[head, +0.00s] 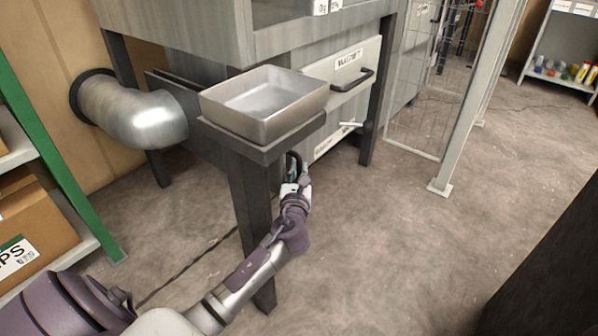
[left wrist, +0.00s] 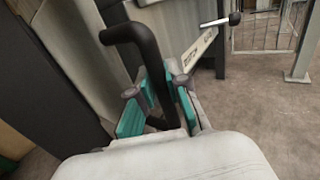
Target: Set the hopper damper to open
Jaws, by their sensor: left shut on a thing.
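The grey metal hopper housing (head: 190,30) stands at the top left in the head view. My left gripper (head: 291,184) reaches up beside the dark front leg, below the tray. In the left wrist view its teal-padded fingers (left wrist: 162,103) are shut around a black bent handle (left wrist: 143,50). The handle's upper end curves to the left; its lower part lies between the pads. Whether it belongs to the damper cannot be told. A pale lever (head: 350,124) sticks out to the right; its black knob (left wrist: 235,18) shows in the left wrist view. My right gripper is not seen.
An empty metal tray (head: 225,122) sits on a dark bracket just above the gripper. A drawer with a black handle (head: 356,82) is behind it. A green-posted shelf (head: 60,160) with boxes stands left. The floor right of centre is clear.

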